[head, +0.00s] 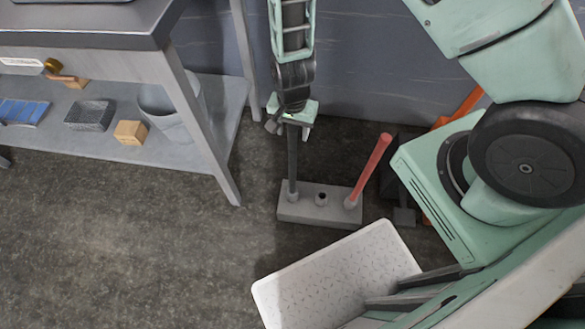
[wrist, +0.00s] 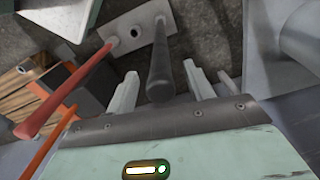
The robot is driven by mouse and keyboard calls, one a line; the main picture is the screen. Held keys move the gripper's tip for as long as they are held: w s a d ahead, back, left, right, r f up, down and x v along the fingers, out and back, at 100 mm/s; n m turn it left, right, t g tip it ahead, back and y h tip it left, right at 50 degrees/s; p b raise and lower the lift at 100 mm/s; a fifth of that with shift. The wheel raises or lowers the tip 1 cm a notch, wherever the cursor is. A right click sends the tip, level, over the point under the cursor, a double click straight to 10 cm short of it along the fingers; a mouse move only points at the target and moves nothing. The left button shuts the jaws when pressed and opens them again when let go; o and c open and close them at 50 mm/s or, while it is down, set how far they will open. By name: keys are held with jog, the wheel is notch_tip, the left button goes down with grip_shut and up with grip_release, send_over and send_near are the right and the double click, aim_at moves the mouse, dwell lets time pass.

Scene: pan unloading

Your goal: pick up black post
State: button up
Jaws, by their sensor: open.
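The black post (head: 292,165) stands upright in the left hole of a grey block (head: 320,214) on the floor. In the wrist view the post (wrist: 161,62) points up toward the camera, with its top end between my fingers. My gripper (head: 292,128) is above the post, open, with one finger on each side. In the wrist view the gripper (wrist: 161,90) shows a gap on both sides of the post. The exact height of the fingertips along the post is hard to tell.
A red post (head: 372,168) leans in the block's right hole; the middle hole is empty. A workbench (head: 190,110) with a lower shelf holding a bucket (head: 172,112) and small items stands left. A white speckled panel (head: 335,275) lies in front. Bare floor is at left.

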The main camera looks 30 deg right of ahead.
jog(key=shift+f, duration=1.3)
jog(key=c, duration=1.1)
jog(key=shift+r, duration=0.1)
